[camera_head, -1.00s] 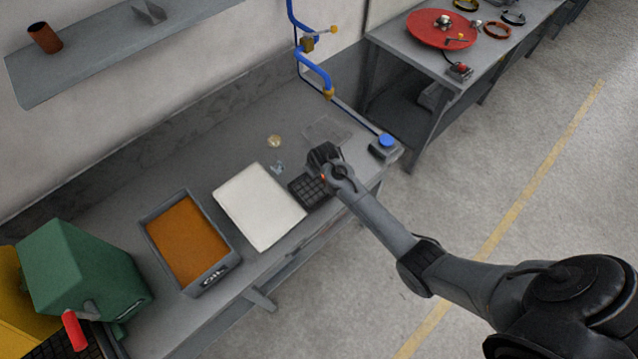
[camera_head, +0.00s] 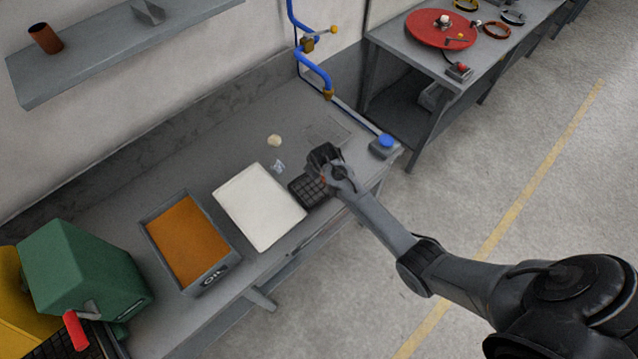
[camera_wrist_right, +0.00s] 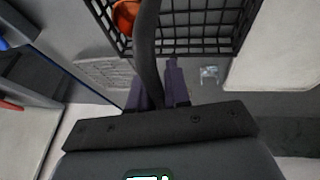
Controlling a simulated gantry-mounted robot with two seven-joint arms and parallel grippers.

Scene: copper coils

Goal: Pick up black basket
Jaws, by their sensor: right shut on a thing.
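The black basket (camera_head: 306,191) sits at the front right of the grey workbench, partly hidden under my right gripper (camera_head: 325,164). In the right wrist view, the basket's mesh (camera_wrist_right: 195,30) fills the top, with an orange-brown piece (camera_wrist_right: 124,16) inside it. A curved black handle (camera_wrist_right: 148,45) runs from the basket down between the purple fingers of the right gripper (camera_wrist_right: 156,88). The gripper is shut on this handle. I cannot tell whether the basket's base touches the bench. My left gripper is not in view.
A white board (camera_head: 259,207) lies just left of the basket. A grey bin with orange contents (camera_head: 208,280) and a green machine (camera_head: 82,268) stand farther left. A blue-topped button box (camera_head: 386,146) and blue pipe (camera_head: 317,75) are behind and right.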

